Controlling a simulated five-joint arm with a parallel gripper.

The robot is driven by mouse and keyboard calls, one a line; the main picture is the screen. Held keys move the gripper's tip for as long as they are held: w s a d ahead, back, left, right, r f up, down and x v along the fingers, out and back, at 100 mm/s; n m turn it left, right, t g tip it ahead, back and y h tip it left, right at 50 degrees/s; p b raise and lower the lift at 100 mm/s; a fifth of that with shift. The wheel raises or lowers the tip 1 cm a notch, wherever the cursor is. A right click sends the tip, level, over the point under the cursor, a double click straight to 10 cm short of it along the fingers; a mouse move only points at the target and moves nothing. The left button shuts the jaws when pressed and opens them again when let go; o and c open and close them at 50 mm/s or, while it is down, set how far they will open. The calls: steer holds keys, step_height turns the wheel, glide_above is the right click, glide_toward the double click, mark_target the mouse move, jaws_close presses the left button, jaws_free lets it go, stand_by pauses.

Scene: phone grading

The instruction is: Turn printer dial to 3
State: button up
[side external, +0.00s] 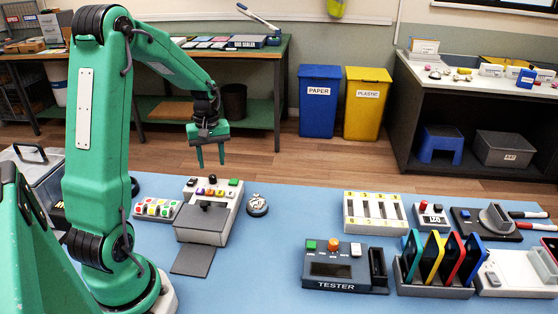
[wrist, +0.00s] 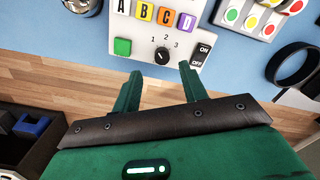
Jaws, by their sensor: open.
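The printer (side external: 207,225) is a light grey unit on the blue table, with a white control panel at its back. Its dial (wrist: 162,56) is a small round black knob on that panel, with the numbers 1, 2 and 3 printed around it. Its pointer mark is too small to read surely. My gripper (side external: 211,165) hangs open, fingers down, above and behind the panel. In the wrist view the open fingers (wrist: 160,71) point toward the dial, one on each side in the picture. They appear apart from it, with nothing between them.
On the panel, a green button (wrist: 122,47) and a black ON/OFF switch (wrist: 201,54) flank the dial, and lettered buttons (wrist: 165,15) sit beside it. A box with coloured buttons (side external: 157,209) stands left of the printer, a round object (side external: 257,205) right. The tester (side external: 338,266) is further right.

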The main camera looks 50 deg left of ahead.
mark_target(213, 176)
steer(key=shift+s+f, duration=0.15)
steer(key=shift+f, duration=2.5)
steer(key=shift+c, duration=0.2)
jaws_close()
